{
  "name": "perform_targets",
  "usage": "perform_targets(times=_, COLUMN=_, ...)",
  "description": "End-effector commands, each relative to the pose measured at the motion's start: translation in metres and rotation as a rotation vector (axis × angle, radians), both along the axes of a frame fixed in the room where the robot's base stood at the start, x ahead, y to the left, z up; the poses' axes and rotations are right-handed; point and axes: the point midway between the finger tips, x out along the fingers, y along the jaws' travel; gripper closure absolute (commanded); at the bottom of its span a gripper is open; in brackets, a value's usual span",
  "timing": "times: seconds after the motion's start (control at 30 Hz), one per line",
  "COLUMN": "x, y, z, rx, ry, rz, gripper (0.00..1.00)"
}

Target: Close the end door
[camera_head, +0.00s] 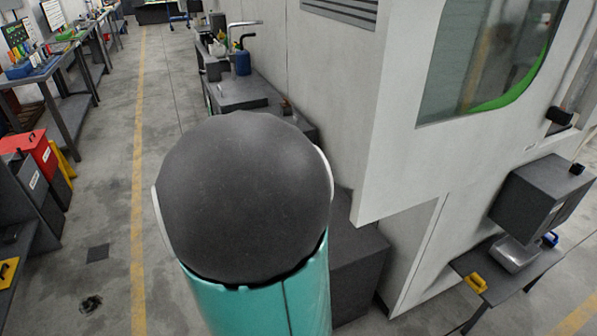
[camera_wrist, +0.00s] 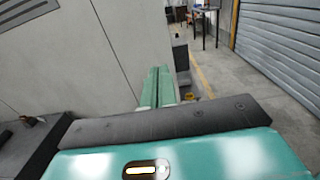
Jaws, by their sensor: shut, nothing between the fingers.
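A large pale machine (camera_head: 405,165) fills the right of the head view. Its upper part juts out over its lower part and has a window (camera_head: 490,55) with a green edge. I cannot tell for sure which panel is the end door. In the wrist view a flat pale grey panel (camera_wrist: 75,65) with a seam stands just left of my gripper (camera_wrist: 159,70). My gripper's two green fingers are together and empty. They are near the panel's right edge; I cannot tell whether they touch it. My gripper does not show in the head view, where my arm covers the middle.
A dark bench (camera_head: 237,92) with a blue container (camera_head: 243,62) runs along the machine. Workbenches line the left. The aisle with a yellow line (camera_head: 139,180) is open. A roller shutter (camera_wrist: 285,50) stands right.

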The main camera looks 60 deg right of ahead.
Motion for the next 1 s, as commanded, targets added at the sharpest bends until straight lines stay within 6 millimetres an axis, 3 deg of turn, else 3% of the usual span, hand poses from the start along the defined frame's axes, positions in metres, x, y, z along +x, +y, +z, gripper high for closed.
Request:
perform_targets(times=0.2, x=-0.031, y=-0.033, z=0.0, rx=0.001, ry=-0.002, rz=-0.005, gripper=1.0)
perform_targets(times=0.5, x=-0.06, y=-0.07, z=0.0, rx=0.001, ry=-0.002, rz=-0.001, gripper=1.0)
perform_targets(times=1.0, x=-0.065, y=-0.079, z=0.0, rx=0.001, ry=-0.003, rz=0.002, gripper=1.0)
